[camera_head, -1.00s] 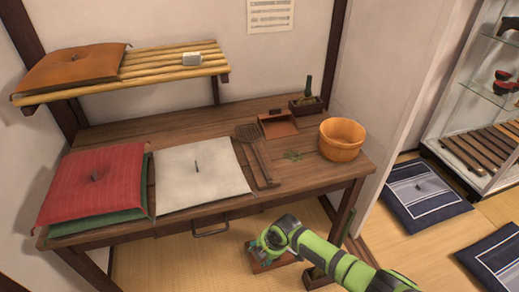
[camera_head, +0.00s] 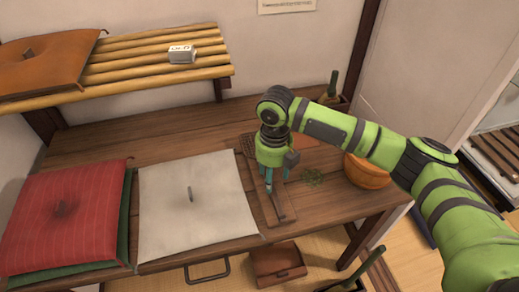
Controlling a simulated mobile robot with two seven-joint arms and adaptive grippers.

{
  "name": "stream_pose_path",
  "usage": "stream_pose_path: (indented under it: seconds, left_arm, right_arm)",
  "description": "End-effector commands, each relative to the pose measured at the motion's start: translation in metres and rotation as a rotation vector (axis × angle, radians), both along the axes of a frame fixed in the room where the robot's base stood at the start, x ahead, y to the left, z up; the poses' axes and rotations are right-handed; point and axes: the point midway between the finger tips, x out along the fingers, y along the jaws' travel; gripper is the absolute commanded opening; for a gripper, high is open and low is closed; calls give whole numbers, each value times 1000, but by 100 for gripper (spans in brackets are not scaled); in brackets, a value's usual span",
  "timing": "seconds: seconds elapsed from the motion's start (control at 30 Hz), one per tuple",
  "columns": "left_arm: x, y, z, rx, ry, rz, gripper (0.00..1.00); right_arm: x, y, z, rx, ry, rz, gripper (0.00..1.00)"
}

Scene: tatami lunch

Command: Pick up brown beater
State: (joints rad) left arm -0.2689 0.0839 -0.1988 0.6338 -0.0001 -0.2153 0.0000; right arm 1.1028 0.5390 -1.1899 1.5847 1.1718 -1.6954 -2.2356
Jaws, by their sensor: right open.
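The brown beater (camera_head: 266,208) lies flat on the wooden table, right of the white cushion (camera_head: 192,205). Its slatted head points to the back and is partly hidden behind my right gripper. Its handle runs toward the table's front edge. My right gripper (camera_head: 276,188) is open and points down over the beater, its teal fingertips close to the handle. I cannot tell whether they touch it. My left gripper is not in view.
Red and green cushions (camera_head: 62,210) lie stacked at the left. A slatted shelf (camera_head: 150,62) hangs above the table's back left.

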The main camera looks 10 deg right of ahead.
Motion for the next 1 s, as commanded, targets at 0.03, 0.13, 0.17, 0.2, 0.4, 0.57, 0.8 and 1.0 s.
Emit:
stream_pose_path:
  seconds: [0.03, 0.13, 0.17, 0.2, 0.4, 0.57, 0.8, 1.0]
  left_arm:
    - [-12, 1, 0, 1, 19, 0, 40]
    - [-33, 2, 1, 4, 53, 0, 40]
    - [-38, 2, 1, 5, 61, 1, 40]
    - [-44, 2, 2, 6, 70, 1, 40]
    - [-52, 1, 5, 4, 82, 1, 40]
    - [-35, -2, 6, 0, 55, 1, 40]
    - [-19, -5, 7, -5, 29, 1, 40]
    - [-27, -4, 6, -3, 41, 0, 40]
  right_arm:
    - [-1, 0, -6, 0, 3, 0, 57]
    - [1, 0, -16, 0, 3, -2, 57]
    - [1, 0, -19, 1, 3, -2, 57]
    - [2, 0, -25, 0, 3, -3, 57]
    - [6, 0, -55, 1, 2, -3, 57]
    - [7, 0, -64, 1, -1, -2, 57]
    - [7, 0, -65, 1, -2, -2, 37]
    - [7, 0, -64, 1, -2, -3, 0]
